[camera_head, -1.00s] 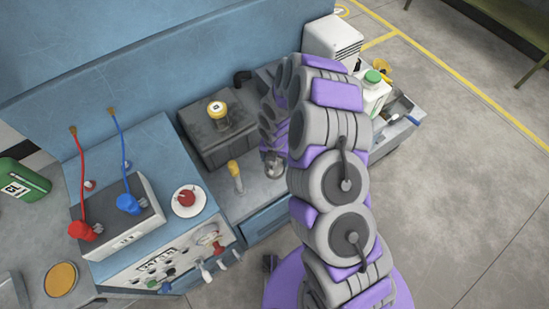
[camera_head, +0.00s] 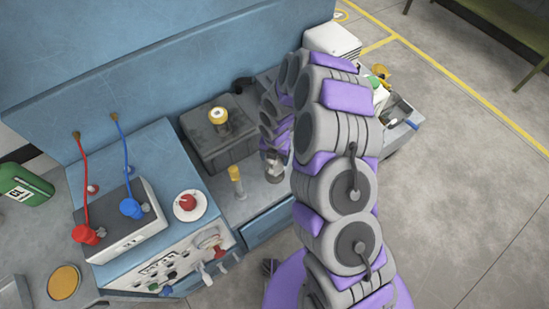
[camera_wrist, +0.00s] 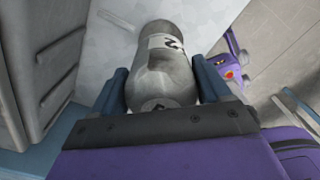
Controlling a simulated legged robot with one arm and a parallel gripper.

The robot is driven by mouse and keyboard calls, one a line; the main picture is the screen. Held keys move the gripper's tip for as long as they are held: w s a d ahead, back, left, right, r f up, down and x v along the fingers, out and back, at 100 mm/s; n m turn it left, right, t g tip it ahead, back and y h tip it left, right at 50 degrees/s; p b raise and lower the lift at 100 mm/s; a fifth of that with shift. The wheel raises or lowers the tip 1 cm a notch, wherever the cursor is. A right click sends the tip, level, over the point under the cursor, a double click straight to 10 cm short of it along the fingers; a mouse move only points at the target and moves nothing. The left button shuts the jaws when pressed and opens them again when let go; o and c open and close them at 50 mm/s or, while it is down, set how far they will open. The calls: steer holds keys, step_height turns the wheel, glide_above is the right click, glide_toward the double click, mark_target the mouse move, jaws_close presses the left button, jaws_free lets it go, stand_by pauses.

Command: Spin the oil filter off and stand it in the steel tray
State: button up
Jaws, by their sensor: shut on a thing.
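My gripper (camera_wrist: 164,82) has its two blue fingers shut on a grey, rounded canister with a pale label band and a dark mark, which appears to be the oil filter (camera_wrist: 160,72). The filter fills the space between the fingers in the wrist view. In the head view a small grey part of it (camera_head: 274,168) shows beside my arm, over the bench; whether it touches anything below cannot be told. A metal tray (camera_head: 399,109), likely the steel tray, is at the bench's right end, partly hidden behind my arm.
A dark block (camera_head: 205,150) carries a yellow-ringed cap (camera_head: 219,117). A yellow-topped tool (camera_head: 236,178) stands in front of it. A blue console (camera_head: 130,195) with red and blue hoses is at left. A white jug with a green cap (camera_head: 376,84) is partly hidden behind my arm.

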steer(key=shift+r+p, duration=0.5)
steer(key=shift+r, duration=0.85)
